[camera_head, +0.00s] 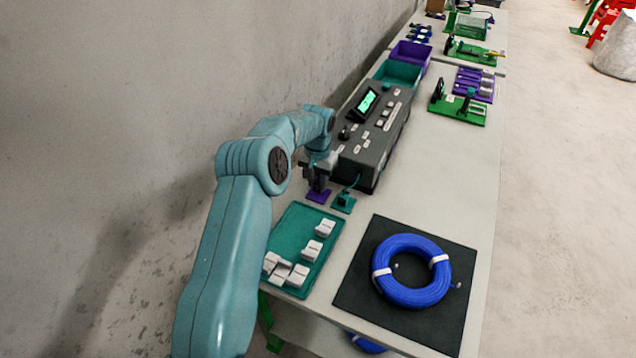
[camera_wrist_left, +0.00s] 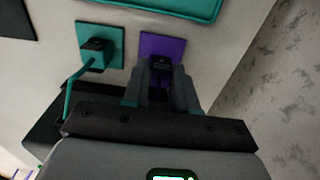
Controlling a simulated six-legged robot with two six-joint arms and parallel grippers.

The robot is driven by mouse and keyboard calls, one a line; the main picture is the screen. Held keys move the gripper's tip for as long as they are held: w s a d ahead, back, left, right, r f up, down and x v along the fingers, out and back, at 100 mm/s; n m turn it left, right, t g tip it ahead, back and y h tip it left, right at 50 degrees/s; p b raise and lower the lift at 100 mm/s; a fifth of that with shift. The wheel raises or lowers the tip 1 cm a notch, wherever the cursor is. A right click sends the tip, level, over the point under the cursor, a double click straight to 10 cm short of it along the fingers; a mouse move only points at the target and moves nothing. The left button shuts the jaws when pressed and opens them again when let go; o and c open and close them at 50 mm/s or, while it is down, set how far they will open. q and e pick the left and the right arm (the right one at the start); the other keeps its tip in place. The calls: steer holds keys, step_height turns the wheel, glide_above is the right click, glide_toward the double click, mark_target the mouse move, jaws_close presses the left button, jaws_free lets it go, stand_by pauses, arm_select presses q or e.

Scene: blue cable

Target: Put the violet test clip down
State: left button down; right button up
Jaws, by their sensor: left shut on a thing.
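My left gripper (camera_head: 319,182) reaches down beside the near end of the dark tester box, over a small violet pad (camera_head: 318,197). In the left wrist view the gripper (camera_wrist_left: 161,75) is shut on the violet test clip (camera_wrist_left: 160,64), whose dark top shows between the fingers. The violet pad (camera_wrist_left: 150,44) lies right by the clip. I cannot tell whether the clip touches the pad. A teal pad (camera_head: 343,202) beside it bears a dark clip with a teal lead, also seen in the left wrist view (camera_wrist_left: 96,47). My right gripper is not in view.
The tester box (camera_head: 372,140) with a lit green screen stands just beyond the gripper. Nearer are a teal tray (camera_head: 296,232) with several white pieces and a blue cable coil (camera_head: 413,292) on a dark mat (camera_head: 362,300). The wall is close on the left. The table's right middle is clear.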

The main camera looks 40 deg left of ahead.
mark_target(318, 184)
arm_select(q)
steer(key=shift+a+f, duration=0.1)
steer(key=shift+f, duration=0.8)
steer(key=shift+r, duration=0.1)
steer(key=c, duration=0.9)
jaws_free()
step_height(318, 184, up, 12)
steer(key=shift+s+r, duration=0.1)
